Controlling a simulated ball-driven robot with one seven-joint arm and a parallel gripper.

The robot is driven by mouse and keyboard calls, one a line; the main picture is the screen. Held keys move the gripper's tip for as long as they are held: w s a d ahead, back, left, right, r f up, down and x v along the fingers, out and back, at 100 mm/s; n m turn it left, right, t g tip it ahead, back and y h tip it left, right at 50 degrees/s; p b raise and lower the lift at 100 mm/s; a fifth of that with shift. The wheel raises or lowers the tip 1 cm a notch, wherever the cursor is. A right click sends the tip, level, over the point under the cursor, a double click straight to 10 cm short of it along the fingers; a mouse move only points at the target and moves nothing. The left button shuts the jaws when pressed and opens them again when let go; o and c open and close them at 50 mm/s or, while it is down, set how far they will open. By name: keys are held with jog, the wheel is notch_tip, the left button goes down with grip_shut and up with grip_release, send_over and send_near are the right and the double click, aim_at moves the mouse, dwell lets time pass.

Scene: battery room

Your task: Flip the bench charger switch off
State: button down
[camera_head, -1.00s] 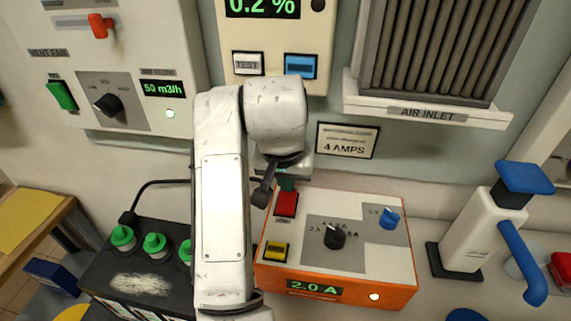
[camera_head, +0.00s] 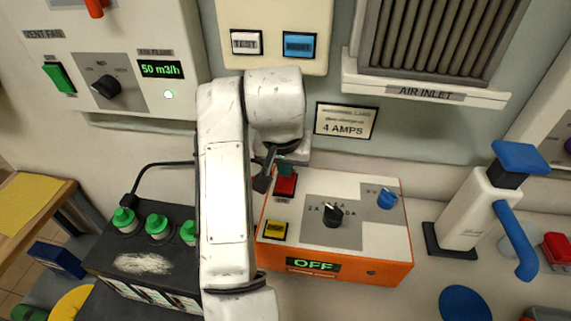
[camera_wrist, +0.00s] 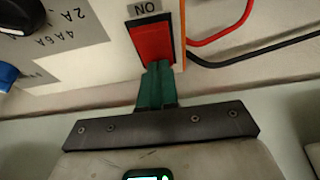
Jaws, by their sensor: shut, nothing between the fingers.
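The bench charger (camera_head: 390,240) is an orange box with a pale top. Its display (camera_head: 313,265) reads OFF, and the small lamp beside it is dark. The red rocker switch (camera_head: 286,186) sits at the charger's back left corner. In the wrist view the red switch (camera_wrist: 151,42) has a label above it that shows as "NO", upside down. My gripper (camera_wrist: 158,70) is shut and empty. Its green fingertips are at the near edge of the switch and look to be touching it. In the head view my gripper (camera_head: 286,171) is partly hidden by my arm.
A black battery (camera_head: 140,262) with green caps stands left of the charger. A white stand with a blue lever (camera_head: 514,240) is at the right. Red and black cables (camera_wrist: 240,55) run beside the switch. Wall panels and an air inlet (camera_head: 425,93) are behind.

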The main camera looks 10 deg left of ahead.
aim_at(284, 184)
jog(key=shift+s+r+p, duration=0.15)
jog(key=shift+s+p, duration=0.35)
jog(key=shift+s, duration=0.3)
jog(key=shift+r, duration=0.1)
jog(key=shift+w+r+p, duration=0.1)
jog(key=shift+r+p, duration=0.45)
jog(key=shift+p, duration=0.1)
notch_tip(284, 184, up, 13)
jog(key=p, duration=0.2)
jog(key=shift+s+f, duration=0.2)
jog(key=shift+s, duration=0.15)
